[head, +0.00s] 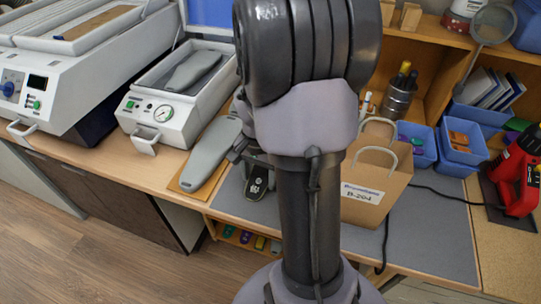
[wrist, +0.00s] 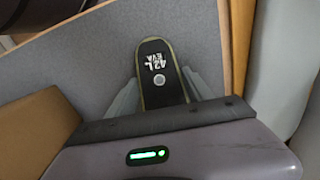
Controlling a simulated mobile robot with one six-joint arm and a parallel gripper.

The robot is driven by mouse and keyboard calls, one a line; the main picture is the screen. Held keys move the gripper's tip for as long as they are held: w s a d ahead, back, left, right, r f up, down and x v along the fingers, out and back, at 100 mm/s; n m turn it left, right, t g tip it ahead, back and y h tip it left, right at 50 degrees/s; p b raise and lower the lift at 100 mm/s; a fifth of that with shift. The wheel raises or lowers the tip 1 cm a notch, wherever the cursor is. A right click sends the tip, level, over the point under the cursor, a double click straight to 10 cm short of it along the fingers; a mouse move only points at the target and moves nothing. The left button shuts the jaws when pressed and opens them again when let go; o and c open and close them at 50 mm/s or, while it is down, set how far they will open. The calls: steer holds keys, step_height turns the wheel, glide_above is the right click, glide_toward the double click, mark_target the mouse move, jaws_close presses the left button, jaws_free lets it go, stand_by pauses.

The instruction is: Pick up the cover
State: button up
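A dark insole-shaped piece with a pale rim, which I take to be the cover, shows in the wrist view (wrist: 161,91). It carries white lettering like "42 L EVA" and a round pale spot. In the head view the dark piece (head: 257,187) is over the grey mat near the desk's front edge. My gripper (wrist: 161,75) has one finger along each side of it. The fingers are apart by about its width; whether they press on it or only flank it cannot be told. The near end is hidden by my gripper body.
Left of my arm, a grey foot form (head: 210,155) lies on a brown board beside a white press (head: 178,100) with a gauge. A paper bag (head: 374,185) stands on the mat to the right. Blue bins (head: 462,145) are behind it. Mat is bare at front right.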

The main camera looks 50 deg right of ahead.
steer(key=c, duration=0.3)
step_height(320, 180, up, 10)
steer(key=p, duration=0.4)
steer(key=shift+p, duration=0.3)
step_height(320, 180, up, 5)
steer(key=p, duration=1.2)
